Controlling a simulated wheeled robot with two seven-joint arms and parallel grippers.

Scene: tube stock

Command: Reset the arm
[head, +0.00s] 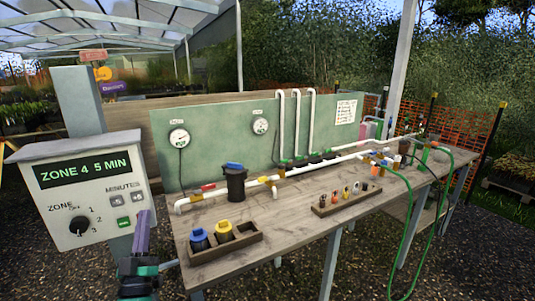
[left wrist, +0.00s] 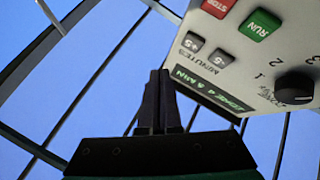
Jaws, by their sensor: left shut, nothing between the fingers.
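My left gripper (head: 146,213) is shut and empty, pointing up in front of the lower right corner of the grey control box (head: 50,165). In the left wrist view its dark fingers (left wrist: 160,75) are together, with the box to their upper right and sky behind. I cannot tell from the views whether they touch the box. The display (head: 86,169) reads "ZONE 4 5 MIN". The black zone dial (head: 79,224) sits at lower left. A green RUN button (left wrist: 260,24) and a red STOP button (left wrist: 218,5) show in the left wrist view. My right gripper is not in view.
A wooden bench (head: 290,212) stands right of the box, with white pipes, gauges and a black canister (head: 235,184). A wooden tray (head: 226,243) holds blue- and yellow-topped parts. A green hose (head: 408,205) hangs off the bench's right side.

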